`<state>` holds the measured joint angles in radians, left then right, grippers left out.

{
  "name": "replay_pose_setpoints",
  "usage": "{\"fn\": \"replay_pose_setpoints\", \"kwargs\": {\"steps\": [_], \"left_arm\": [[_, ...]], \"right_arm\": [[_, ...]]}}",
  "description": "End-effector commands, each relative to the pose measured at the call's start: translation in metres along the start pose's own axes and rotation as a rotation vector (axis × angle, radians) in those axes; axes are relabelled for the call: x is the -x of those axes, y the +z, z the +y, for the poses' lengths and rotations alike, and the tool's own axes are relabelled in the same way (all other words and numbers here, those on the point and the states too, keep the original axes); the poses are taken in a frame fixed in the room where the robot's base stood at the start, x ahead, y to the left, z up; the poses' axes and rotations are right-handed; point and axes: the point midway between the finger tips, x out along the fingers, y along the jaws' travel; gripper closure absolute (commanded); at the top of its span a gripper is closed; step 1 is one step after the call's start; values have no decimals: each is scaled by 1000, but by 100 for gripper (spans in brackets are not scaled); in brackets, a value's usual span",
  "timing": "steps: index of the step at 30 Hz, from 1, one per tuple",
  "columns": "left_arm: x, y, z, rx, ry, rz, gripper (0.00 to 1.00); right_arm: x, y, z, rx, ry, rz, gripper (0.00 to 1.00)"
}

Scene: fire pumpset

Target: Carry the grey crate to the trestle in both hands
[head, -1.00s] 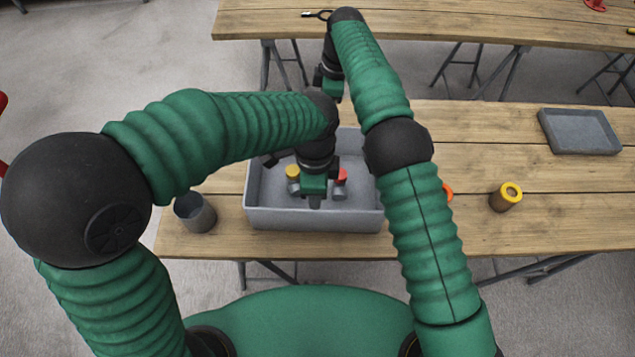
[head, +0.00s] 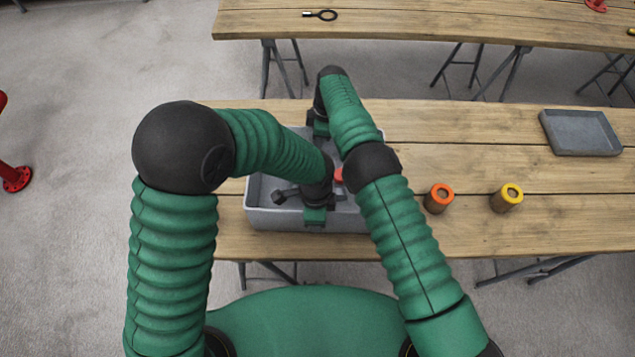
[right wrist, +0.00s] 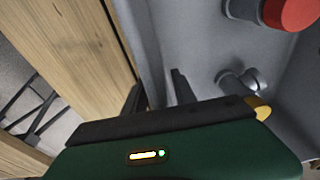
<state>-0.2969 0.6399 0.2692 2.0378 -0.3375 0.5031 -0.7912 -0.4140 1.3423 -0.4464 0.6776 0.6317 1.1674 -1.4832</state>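The grey crate (head: 262,217) sits on the near wooden table, holding a red-topped part (head: 339,175). The right wrist view shows the red top (right wrist: 291,10) and a small metal fitting (right wrist: 240,82) inside the crate. My left gripper (head: 315,216) points down at the crate's near wall; its fingers are hidden from clear view. My right gripper (head: 318,124) is at the far wall. In the right wrist view its two dark fingers (right wrist: 157,95) stand apart, on either side of the crate's wall. My arms cover much of the crate's inside.
The near table (head: 480,235) also bears an orange-topped cylinder (head: 438,199), a yellow-topped cylinder (head: 507,198) and a grey tray (head: 580,132). A second trestle table (head: 430,22) stands beyond, with a ring-ended tool (head: 321,15) on it. Floor shows between the tables.

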Motion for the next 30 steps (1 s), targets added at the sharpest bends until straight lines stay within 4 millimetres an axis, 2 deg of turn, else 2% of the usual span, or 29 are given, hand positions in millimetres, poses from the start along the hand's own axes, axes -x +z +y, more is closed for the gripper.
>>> {"fn": "replay_pose_setpoints", "kwargs": {"steps": [4, 9, 12, 30], "left_arm": [[0, 0, 0, 0, 0, 0, 69], [0, 0, 0, 0, 1, 0, 91], [0, 0, 0, 0, 1, 0, 100], [0, 0, 0, -1, 3, -1, 100]], "right_arm": [[0, 0, 0, 0, 0, 0, 69], [0, 0, 0, -1, 0, 0, 91], [0, 0, 0, -1, 0, 0, 100], [1, 1, 1, -1, 2, 0, 100]]}}
